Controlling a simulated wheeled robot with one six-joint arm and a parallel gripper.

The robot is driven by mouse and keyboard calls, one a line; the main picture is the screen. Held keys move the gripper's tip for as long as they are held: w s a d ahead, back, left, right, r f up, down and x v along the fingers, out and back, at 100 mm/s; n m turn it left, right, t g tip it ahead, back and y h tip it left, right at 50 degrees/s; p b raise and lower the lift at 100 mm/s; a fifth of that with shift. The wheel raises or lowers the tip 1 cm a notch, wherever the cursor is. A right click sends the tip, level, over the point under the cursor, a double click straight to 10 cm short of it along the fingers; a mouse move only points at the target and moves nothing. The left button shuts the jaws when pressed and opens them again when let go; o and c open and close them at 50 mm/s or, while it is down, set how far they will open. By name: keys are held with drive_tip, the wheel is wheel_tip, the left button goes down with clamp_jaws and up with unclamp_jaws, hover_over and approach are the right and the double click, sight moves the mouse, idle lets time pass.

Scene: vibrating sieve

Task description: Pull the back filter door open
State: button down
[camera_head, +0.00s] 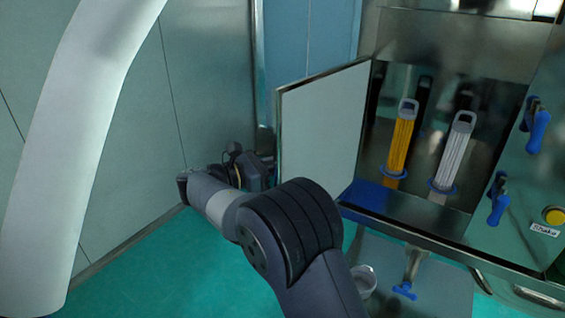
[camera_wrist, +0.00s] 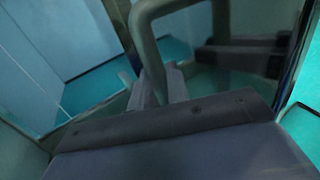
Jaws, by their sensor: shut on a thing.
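The filter door (camera_head: 322,132) stands swung out from the cabinet at a wide angle, with its pale inner face showing in the head view. In the wrist view its outer face (camera_wrist: 270,20) carries a grey bar handle (camera_wrist: 146,38). My gripper (camera_wrist: 163,86) is shut on this handle, its two fingers at the lower bar. In the head view my wrist is at the door's left edge, and the fingertips and handle are hidden behind the door. A yellow filter (camera_head: 400,143) and a white filter (camera_head: 455,150) stand in the open compartment.
Blue clamp levers (camera_head: 537,130) and a yellow button (camera_head: 554,215) sit on the panel at the right. A white curved pipe (camera_head: 75,150) rises at the left. A small bucket (camera_head: 364,281) stands below the cabinet. Green floor is clear left of the door.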

drive_tip(key=shift+d+r, duration=0.1)
drive_tip(key=c, duration=1.7)
unclamp_jaws()
drive_tip(key=shift+w+d, duration=0.1)
drive_tip(key=shift+d, duration=0.05)
drive_tip(key=b+v, duration=0.2)
drive_tip(key=v, duration=0.8)
drive_tip(key=shift+s+a+b, duration=0.2)
drive_tip(key=shift+a+b, duration=0.1)
drive_tip(key=shift+a, duration=0.05)
